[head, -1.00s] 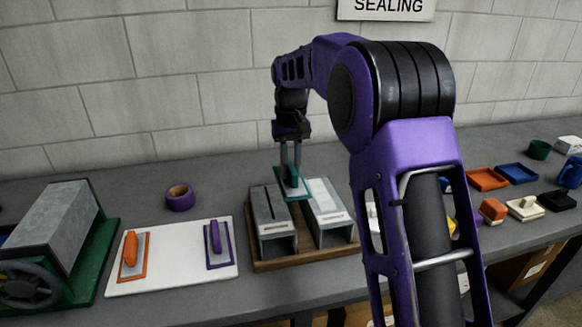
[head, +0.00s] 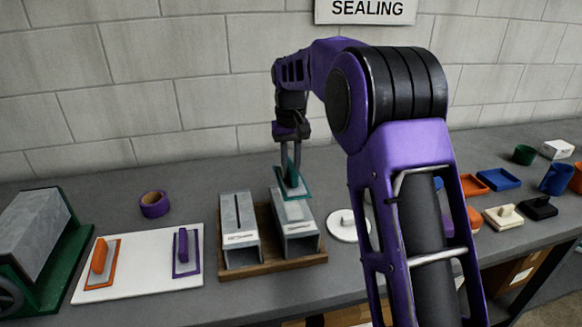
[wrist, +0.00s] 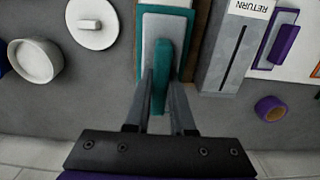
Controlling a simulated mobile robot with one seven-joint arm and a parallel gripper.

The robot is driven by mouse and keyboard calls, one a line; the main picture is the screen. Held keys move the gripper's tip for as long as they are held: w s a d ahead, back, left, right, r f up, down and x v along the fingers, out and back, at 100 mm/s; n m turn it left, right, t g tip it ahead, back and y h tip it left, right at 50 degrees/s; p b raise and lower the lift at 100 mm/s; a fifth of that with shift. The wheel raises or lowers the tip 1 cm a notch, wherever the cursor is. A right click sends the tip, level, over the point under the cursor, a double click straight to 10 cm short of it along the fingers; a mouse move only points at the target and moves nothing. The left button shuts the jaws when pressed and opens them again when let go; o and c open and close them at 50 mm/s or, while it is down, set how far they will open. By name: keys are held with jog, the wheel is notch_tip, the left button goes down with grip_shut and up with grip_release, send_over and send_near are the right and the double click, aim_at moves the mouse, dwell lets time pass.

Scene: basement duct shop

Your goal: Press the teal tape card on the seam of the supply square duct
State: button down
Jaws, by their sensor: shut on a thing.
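My gripper (head: 290,163) is shut on the upright handle of the teal tape card (head: 303,192). The card has a teal border around a pale panel. In the wrist view, my gripper (wrist: 160,95) pinches the teal handle, and the card (wrist: 144,50) lies below it. The card is over the far part of the right square duct (head: 299,215), and I cannot tell whether it touches. That duct's seam is hidden and its label is unreadable. The left square duct (head: 239,213) shows a bare dark seam; in the wrist view the duct (wrist: 216,65) reads RETURN.
Both ducts sit on a wooden base (head: 268,264). Left are a white board (head: 140,281) with orange and purple cards, a purple tape roll (head: 154,204) and a green-based machine (head: 40,235). A white disc (head: 342,233) stands right of the ducts; trays lie farther right.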

jog(key=b, duration=0.4)
send_over(291, 203)
jog(key=shift+w+a+f, duration=0.1)
jog(key=shift+f, duration=2)
jog(key=shift+f+b, duration=0.4)
jog(key=shift+f, duration=0.55)
jog(key=shift+p, duration=0.3)
jog(key=shift+f, duration=0.55)
jog(key=shift+r, duration=0.1)
notch_tip(291, 203, up, 6)
jog(key=p, duration=0.4)
jog(key=shift+f+p, duration=0.25)
jog(key=shift+p, duration=0.15)
jog(key=shift+r, duration=1.25)
